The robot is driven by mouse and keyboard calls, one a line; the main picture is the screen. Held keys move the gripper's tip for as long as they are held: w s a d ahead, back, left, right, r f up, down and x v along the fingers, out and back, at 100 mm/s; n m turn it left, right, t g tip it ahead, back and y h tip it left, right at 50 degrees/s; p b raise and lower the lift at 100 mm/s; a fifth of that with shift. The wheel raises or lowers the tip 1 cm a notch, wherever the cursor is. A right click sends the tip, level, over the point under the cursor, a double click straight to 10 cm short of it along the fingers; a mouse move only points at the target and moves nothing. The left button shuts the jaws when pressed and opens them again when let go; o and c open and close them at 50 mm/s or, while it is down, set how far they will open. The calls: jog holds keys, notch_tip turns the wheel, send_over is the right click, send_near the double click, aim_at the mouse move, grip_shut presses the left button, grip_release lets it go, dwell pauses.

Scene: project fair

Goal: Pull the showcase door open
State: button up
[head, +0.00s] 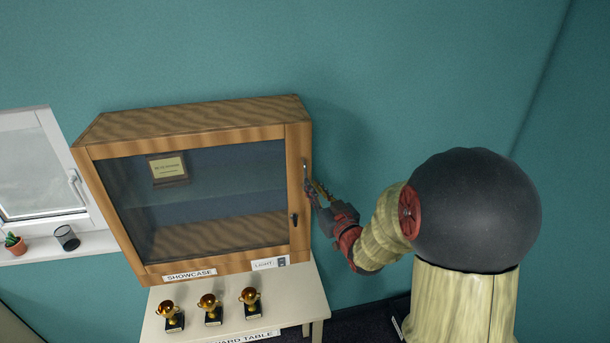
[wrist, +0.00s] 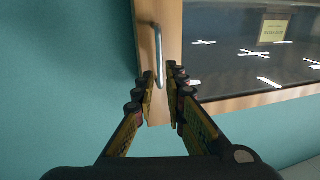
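The showcase (head: 188,111) is a wooden cabinet with a framed glass door (head: 190,200); the door looks shut. A slim metal handle (wrist: 158,50) stands upright on the door frame; in the head view it is small and partly hidden by my gripper. My gripper (head: 308,184) is at the right edge of the door, beside the handle. In the wrist view my gripper (wrist: 162,79) is open, with a finger on each side of the handle's near end. The fingers look apart from the handle; I cannot tell whether either touches it.
The showcase stands on a pale table (head: 310,295), with several gold trophies (head: 210,305) in front. A light switch (head: 282,262) and a dark keyhole fitting (head: 293,219) are at its right side. A plaque (head: 168,168) is inside. A window (head: 35,165) is at left.

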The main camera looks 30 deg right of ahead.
aim_at(305, 177)
jog(key=shift+w+d+p, duration=0.15)
jog(key=shift+w+p, duration=0.3)
jog(key=shift+w, duration=1.25)
jog(key=shift+w+d+p, duration=0.1)
jog(key=shift+w+p, duration=0.3)
jog(key=shift+w, duration=1.3)
jog(key=shift+c, duration=0.2)
grip_shut()
jog(key=shift+s, duration=0.1)
